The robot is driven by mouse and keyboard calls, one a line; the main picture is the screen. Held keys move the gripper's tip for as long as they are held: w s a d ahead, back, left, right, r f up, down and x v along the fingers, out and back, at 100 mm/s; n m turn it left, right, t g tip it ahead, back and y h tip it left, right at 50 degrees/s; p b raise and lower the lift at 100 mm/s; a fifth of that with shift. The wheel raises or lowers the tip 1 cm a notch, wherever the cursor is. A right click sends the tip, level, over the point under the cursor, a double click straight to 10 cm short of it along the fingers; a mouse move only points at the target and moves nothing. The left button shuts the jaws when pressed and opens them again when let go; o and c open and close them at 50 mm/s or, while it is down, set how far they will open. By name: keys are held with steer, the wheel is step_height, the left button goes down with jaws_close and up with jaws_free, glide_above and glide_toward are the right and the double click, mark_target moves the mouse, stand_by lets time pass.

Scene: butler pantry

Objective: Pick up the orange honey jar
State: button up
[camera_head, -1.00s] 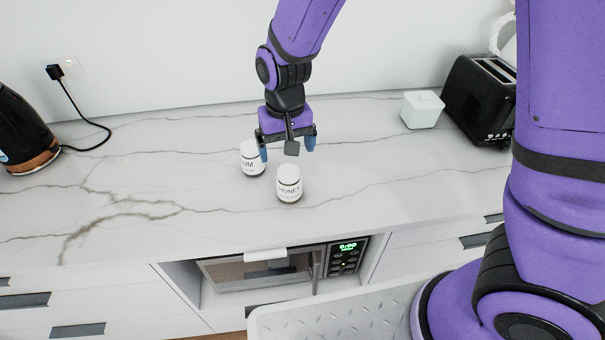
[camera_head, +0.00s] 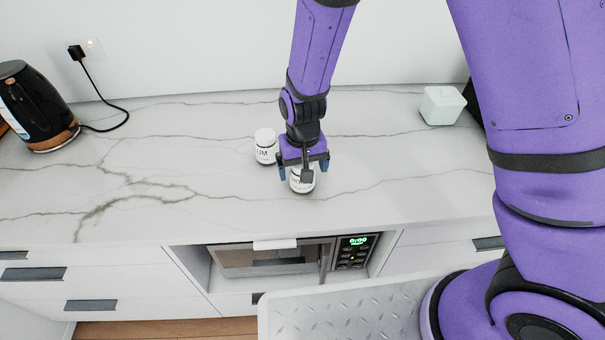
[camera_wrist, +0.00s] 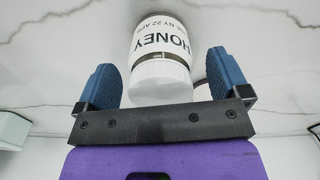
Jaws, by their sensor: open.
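The honey jar (camera_head: 302,184) stands on the marble counter, partly hidden by my gripper in the head view. It looks white rather than orange, and its HONEY label shows in the wrist view (camera_wrist: 160,45). My gripper (camera_head: 304,177) is open above the jar and points down. In the wrist view, the blue fingers (camera_wrist: 163,85) are apart, one on each side of the jar, with a gap at each side. Whether the fingers reach down around the jar's body cannot be told for sure.
A second white jar (camera_head: 265,146), its label ending in UM, stands close behind and left of my gripper. A white box (camera_head: 442,105) is at the back right. A black kettle (camera_head: 36,108) is far left. A microwave (camera_head: 290,257) sits below the counter. The front left counter is clear.

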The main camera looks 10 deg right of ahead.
steer(key=shift+f, duration=0.85)
steer(key=c, duration=1.2)
steer(key=shift+r, duration=0.15)
